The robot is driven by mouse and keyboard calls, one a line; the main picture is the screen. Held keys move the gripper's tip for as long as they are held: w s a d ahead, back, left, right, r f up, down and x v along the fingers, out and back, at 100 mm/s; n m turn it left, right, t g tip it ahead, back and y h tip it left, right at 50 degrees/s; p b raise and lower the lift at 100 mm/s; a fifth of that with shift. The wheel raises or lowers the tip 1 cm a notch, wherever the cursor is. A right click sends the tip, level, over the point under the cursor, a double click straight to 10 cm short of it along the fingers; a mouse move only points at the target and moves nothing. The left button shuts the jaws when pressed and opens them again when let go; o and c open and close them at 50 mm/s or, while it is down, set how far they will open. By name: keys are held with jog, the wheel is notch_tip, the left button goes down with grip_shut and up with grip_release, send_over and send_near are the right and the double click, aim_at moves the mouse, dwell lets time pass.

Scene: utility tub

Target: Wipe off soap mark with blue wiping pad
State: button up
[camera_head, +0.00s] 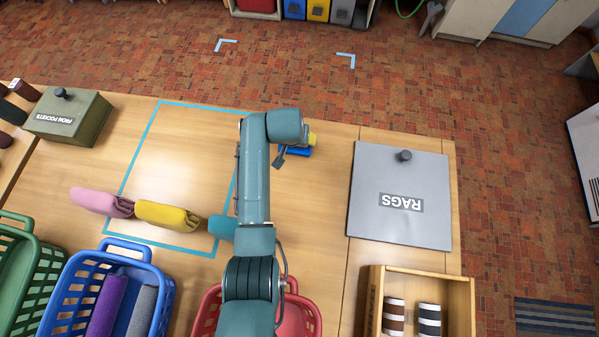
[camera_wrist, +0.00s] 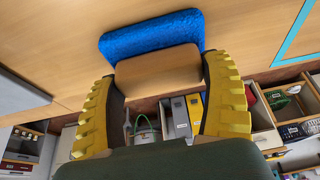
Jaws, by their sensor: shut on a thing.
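The blue wiping pad (camera_wrist: 152,36) has a blue face and a tan block-like back (camera_wrist: 158,70). In the wrist view the two yellow ridged fingers of my gripper (camera_wrist: 160,72) are on either side of the tan block, holding it. In the head view the pad's blue edge (camera_head: 298,151) shows beside the yellow fingers of my gripper (camera_head: 311,139), over the table right of the taped rectangle. Whether the pad touches the table cannot be told. I see no soap mark in either view; my arm hides part of the table.
A grey RAGS box (camera_head: 400,222) stands to the right. Pink (camera_head: 100,202) and yellow (camera_head: 166,215) rolls lie at the blue tape outline (camera_head: 128,172). Baskets, including a blue one (camera_head: 122,244), line the near side. A green box (camera_head: 68,120) stands at left.

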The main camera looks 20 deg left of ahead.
jog(key=shift+r+p, duration=3.8)
jog(key=shift+r, duration=0.25)
